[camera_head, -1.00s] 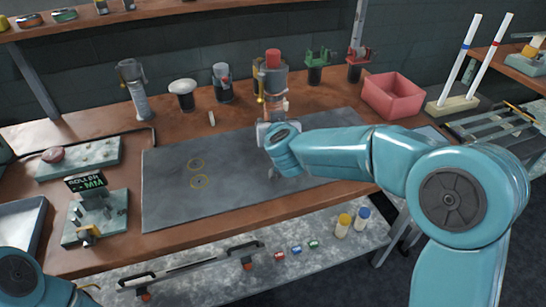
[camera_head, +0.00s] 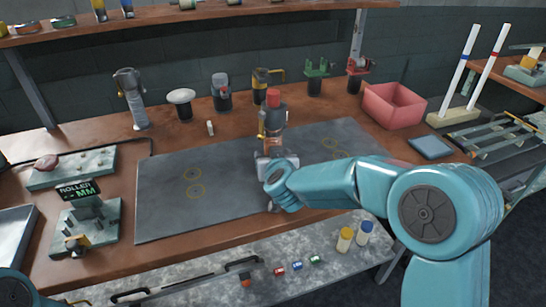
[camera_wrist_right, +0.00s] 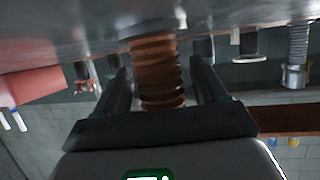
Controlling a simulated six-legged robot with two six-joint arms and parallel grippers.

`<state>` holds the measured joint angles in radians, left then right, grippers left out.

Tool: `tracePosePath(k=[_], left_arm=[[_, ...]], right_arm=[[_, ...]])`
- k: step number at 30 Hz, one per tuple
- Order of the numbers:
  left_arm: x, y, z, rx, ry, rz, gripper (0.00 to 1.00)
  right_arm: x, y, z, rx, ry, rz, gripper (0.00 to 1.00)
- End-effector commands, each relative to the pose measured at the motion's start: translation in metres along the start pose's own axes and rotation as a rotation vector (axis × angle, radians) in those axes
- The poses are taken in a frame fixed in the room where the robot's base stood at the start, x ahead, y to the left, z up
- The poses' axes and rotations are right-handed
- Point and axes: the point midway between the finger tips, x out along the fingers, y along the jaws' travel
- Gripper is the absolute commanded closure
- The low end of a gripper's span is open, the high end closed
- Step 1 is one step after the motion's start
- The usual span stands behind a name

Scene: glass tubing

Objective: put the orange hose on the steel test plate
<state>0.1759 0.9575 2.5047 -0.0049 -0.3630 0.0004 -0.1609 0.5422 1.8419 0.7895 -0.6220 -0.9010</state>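The ribbed orange-brown hose (camera_wrist_right: 158,72) stands between the two dark fingers of my right gripper (camera_wrist_right: 160,85) in the wrist view. In the head view my right gripper (camera_head: 272,132) is over the large dark grey plate (camera_head: 225,215), marked with yellow circles. A red-topped upright piece shows at the gripper and moves with it, so I take the gripper as shut on the hose. Whether the hose's lower end touches the plate cannot be told. My left gripper is out of view.
Several fixtures line the back of the bench, with a grey cylinder (camera_head: 221,92) and a green clamp (camera_head: 316,76). A pink bin (camera_head: 392,105) and a small blue-grey square (camera_head: 430,148) are at the right. A roller block (camera_head: 85,220) stands left. The plate's left half is clear.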

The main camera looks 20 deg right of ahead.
Motion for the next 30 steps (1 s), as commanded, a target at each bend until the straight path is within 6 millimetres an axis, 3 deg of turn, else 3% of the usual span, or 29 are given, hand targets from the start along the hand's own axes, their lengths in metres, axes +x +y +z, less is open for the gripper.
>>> tracePosePath(k=[11,14,24,30], left_arm=[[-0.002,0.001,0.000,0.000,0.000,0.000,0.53],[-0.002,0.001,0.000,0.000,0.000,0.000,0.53],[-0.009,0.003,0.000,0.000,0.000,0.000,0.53],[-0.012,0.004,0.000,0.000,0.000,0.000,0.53]], right_arm=[[-0.004,0.000,-0.003,0.000,0.000,-0.001,0.21],[-0.018,0.000,-0.004,0.000,0.002,-0.001,0.21],[-0.095,0.000,-0.004,0.000,0.002,-0.002,0.21],[-0.118,0.000,-0.003,0.000,0.000,-0.001,0.21]])
